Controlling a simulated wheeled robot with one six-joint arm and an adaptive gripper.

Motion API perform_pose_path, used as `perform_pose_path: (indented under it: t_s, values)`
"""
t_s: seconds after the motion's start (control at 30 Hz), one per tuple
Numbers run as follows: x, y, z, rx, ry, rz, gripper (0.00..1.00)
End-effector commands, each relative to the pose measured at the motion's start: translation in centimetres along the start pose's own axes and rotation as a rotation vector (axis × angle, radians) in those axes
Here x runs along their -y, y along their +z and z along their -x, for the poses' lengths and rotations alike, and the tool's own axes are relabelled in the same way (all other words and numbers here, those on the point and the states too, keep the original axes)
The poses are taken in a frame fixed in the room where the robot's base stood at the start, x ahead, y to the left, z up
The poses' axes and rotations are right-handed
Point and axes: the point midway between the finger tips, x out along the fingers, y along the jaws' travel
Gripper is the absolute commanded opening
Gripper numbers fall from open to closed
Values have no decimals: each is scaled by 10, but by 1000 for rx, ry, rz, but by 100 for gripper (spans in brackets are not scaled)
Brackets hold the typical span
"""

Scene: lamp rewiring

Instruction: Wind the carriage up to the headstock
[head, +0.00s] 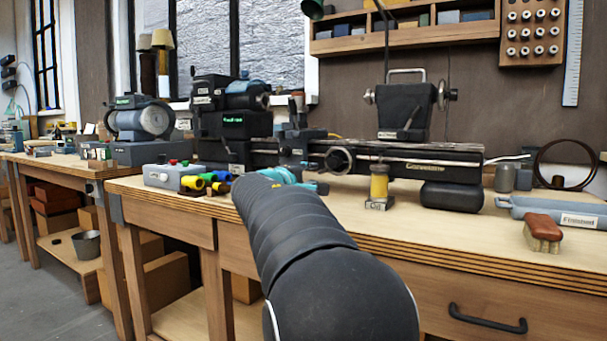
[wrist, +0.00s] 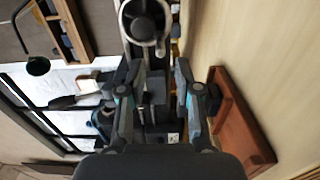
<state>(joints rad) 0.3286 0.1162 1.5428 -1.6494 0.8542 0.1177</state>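The lathe stands along the bench in the head view. Its dark headstock (head: 231,118) with a green display is at the left end of the bed (head: 425,153). The carriage seems to be the dark block (head: 302,142) right of the headstock, with a handwheel (head: 339,160) on its front. My gripper (head: 290,178) is partly hidden behind my arm, in front of the bed and left of the handwheel. In the wrist view its fingers (wrist: 158,72) are spread apart, with dark machine parts between or beyond them. A ring with a dark hub (wrist: 146,22), perhaps the handwheel, lies beyond the tips.
The tailstock (head: 405,108) is on the right of the bed. A yellow cylinder (head: 379,184) stands before the bed. A grey button box (head: 172,175) and yellow tubes (head: 193,183) lie left of my gripper. A brush (head: 543,230) and grey tray (head: 560,213) are at right.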

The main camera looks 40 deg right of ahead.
Motion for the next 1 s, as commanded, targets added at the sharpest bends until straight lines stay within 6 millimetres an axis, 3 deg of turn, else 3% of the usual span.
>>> perform_pose_path:
  t_s: [0.4, 0.93, 1.0]
  values:
    - [1, 0, -39, 1, -1, 0, 33]
    - [1, 0, -48, -1, -1, -1, 33]
    - [1, 0, -48, -1, -1, -1, 16]
